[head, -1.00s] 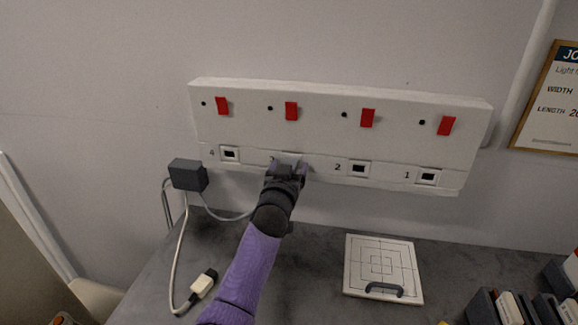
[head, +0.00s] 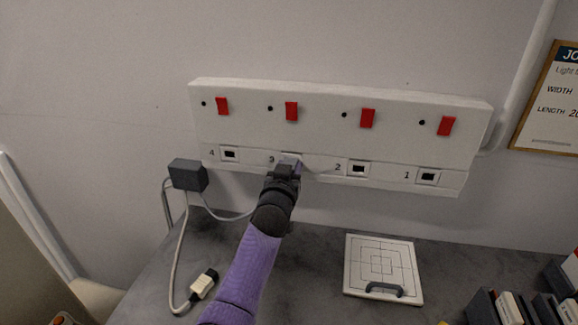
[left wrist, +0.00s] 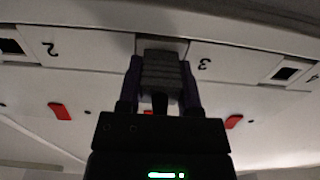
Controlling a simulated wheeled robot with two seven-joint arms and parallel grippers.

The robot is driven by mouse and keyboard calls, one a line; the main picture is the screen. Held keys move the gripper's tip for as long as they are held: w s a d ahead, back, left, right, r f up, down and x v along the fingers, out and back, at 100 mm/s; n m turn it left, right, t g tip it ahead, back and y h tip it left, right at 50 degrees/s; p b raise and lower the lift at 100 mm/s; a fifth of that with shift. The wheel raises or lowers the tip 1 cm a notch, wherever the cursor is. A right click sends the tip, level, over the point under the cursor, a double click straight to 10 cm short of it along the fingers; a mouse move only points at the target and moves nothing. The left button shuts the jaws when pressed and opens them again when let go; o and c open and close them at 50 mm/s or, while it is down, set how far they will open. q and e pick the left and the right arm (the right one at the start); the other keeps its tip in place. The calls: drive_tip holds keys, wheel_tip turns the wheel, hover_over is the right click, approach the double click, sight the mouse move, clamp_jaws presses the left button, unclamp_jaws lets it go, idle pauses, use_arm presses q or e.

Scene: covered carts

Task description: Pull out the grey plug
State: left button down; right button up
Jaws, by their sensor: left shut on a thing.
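The grey plug (left wrist: 160,70) shows ribbed between the two fingers of my left gripper (left wrist: 160,84) in the left wrist view. The fingers are shut on its sides. The plug is in front of socket 3 of the white socket panel (head: 320,135); I cannot tell whether its tip is still in the socket. In the head view my left gripper (head: 285,168) hides most of the plug and part of socket 3. A grey cable runs from behind the gripper to a dark adapter box. My right gripper is not in view.
Sockets 4 (head: 230,154), 2 (head: 358,169) and 1 (head: 428,177) are empty. A dark adapter box (head: 188,175) is at the left, with a loose white connector (head: 202,285) on the table. A white square board with a handle (head: 382,265) lies right of my arm.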

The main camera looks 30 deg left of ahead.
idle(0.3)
use_arm(q)
drive_tip(key=shift+s+d, duration=0.1)
drive_tip(key=shift+p+v, duration=1.05)
drive_tip(key=shift+v, duration=0.05)
drive_tip(key=shift+p+v, duration=1.15)
drive_tip(key=shift+v, duration=0.65)
